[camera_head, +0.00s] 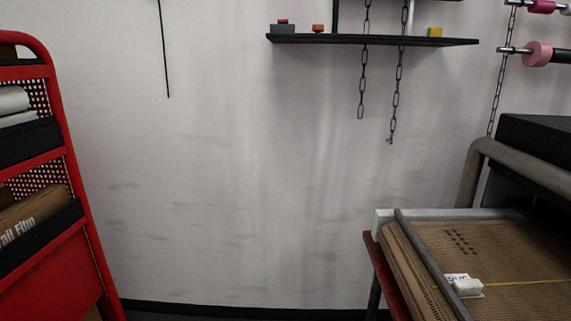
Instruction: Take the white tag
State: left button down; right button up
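Neither of my grippers shows in this view, so nothing of mine is near the tag here.
A red rack (75,190) stands at the left. A dark wall shelf (370,40) with hanging chains is above. Between rack and machine is bare wall.

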aim_at(465, 287)
jog(key=i+j+z, duration=0.1)
jog(key=z, duration=0.35)
jog(key=i+j+z, duration=0.2)
jog(key=z, duration=0.2)
jog(key=i+j+z, duration=0.1)
jog(key=z, duration=0.35)
jog(key=j+z, duration=0.45)
jog(key=i+j+z, duration=0.15)
jog(key=j+z, duration=0.3)
jog(key=j, duration=0.15)
jog(key=i+j+z, duration=0.1)
jog(key=j+z, duration=0.3)
jog(key=j, duration=0.2)
jog(key=j+z, duration=0.45)
jog(key=j, duration=0.15)
jog(key=i+j+u, duration=0.1)
jog(key=u, duration=0.45)
